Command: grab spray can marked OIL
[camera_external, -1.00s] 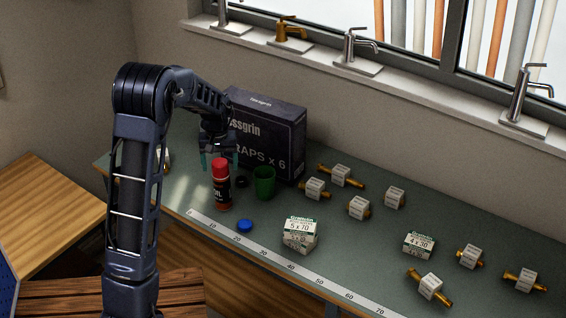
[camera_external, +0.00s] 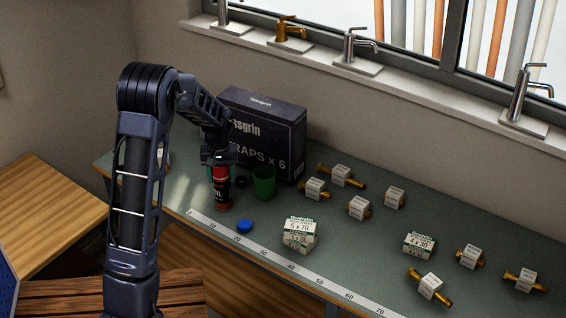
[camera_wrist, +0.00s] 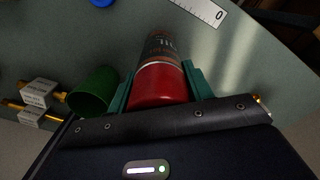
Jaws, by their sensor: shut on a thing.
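The spray can marked OIL (camera_external: 221,193) stands upright on the green bench top, near the ruler's low end. It has a red cap and a black body with a red base. My gripper (camera_external: 220,170) is above it, with its fingers down around the cap. In the wrist view the can (camera_wrist: 160,80) lies between the two green fingers of my gripper (camera_wrist: 160,92), one on each side of the red part. The gripper is shut on the can. The upper part of the cap is hidden by the gripper in the outside view.
A green cup (camera_external: 264,183) stands close to the right of the can. A dark box (camera_external: 262,135) is behind. A blue cap (camera_external: 244,226) lies in front, by the ruler (camera_external: 290,265). Small cartons (camera_external: 300,234) and several brass fittings (camera_external: 430,286) are further right.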

